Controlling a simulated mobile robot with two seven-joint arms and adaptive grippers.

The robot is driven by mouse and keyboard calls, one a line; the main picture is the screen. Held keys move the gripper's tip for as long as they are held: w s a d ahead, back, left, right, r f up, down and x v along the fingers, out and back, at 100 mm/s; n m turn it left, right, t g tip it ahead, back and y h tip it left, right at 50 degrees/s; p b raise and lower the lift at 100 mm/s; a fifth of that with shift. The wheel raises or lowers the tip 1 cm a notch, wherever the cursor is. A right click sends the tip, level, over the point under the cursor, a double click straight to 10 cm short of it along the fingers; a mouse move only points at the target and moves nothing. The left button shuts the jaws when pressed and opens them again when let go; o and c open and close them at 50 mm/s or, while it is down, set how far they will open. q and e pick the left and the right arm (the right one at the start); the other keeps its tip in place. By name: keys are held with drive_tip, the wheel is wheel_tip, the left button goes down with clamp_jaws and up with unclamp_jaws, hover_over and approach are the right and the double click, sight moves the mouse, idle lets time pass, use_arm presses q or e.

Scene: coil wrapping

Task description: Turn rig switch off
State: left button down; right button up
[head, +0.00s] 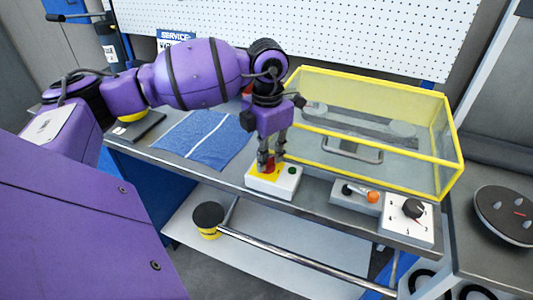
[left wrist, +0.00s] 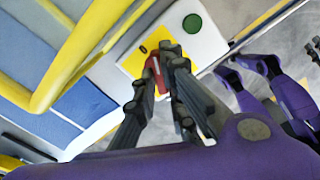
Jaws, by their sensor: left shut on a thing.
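The rig switch is a white box (head: 262,186) at the front edge of the bench, with a yellow plate, a red handle (head: 271,167) and a green button (head: 292,171). My left gripper (head: 270,161) points down over the box and is shut on the red handle. In the left wrist view the red handle (left wrist: 150,76) sits between the fingers (left wrist: 160,72), partly hidden by them. The yellow plate and the green button (left wrist: 192,23) show beside it. The handle's exact setting cannot be told. My right gripper is not in the head view.
A yellow-framed clear guard (head: 455,165) stands just behind and right of the switch box. A blue cloth (head: 205,140) lies to the left. Right along the front edge are a lever box with an orange knob (head: 373,197) and a dial box (head: 412,228).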

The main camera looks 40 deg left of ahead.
sight(267, 159)
use_arm(q)
drive_tip(key=n, duration=0.4)
drive_tip(key=shift+r+p, duration=0.1)
drive_tip(key=shift+p, duration=0.25)
drive_tip(key=shift+n, duration=0.9)
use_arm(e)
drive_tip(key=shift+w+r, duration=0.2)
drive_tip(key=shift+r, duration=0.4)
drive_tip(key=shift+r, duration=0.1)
use_arm(q)
drive_tip(key=c, duration=1.8)
unclamp_jaws()
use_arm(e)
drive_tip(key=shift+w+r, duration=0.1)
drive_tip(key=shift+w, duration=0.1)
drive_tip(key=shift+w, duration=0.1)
use_arm(q)
wheel_tip(267, 159, up, 12)
drive_tip(key=shift+f, duration=0.1)
